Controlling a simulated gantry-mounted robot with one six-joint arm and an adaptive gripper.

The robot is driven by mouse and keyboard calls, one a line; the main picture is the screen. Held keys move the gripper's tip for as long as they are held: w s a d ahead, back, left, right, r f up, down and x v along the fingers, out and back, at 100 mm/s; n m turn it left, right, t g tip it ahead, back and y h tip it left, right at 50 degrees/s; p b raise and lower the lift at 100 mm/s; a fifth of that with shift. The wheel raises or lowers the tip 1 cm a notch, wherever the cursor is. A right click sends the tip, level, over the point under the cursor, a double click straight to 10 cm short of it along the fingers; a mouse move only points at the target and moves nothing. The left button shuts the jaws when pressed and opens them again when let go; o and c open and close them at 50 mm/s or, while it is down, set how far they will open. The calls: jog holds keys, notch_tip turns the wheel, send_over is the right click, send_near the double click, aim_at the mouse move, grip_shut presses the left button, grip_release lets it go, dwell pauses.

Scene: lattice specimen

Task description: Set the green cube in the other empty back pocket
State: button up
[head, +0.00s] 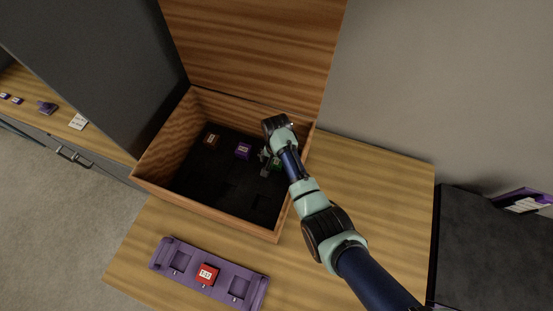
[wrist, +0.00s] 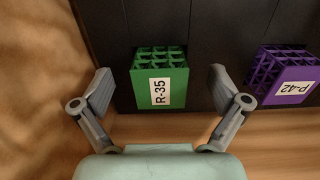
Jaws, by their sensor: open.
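The green lattice cube (wrist: 161,80), labelled R-35, sits upright in the dark insert along the wooden wall in the wrist view. My gripper (wrist: 160,84) is open, with one finger on each side of the cube and a gap visible at both sides. In the head view the green cube (head: 276,164) is partly hidden by my gripper (head: 267,163), at the right back of the box. A purple lattice cube (wrist: 287,77), labelled P-42, stands beside it; it also shows in the head view (head: 243,151). An orange-brown cube (head: 211,139) sits in the back left corner.
The wooden box (head: 215,220) has its lid (head: 255,45) raised at the back. The front of its dark insert (head: 215,185) holds no cubes. A purple rack (head: 255,287) in front carries a red cube (head: 207,273) between two empty sockets. The table at right is clear.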

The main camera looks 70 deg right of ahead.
jog(key=shift+r, duration=0.1)
dwell(0.3)
notch_tip(320, 180, up, 5)
jog(key=p, duration=0.5)
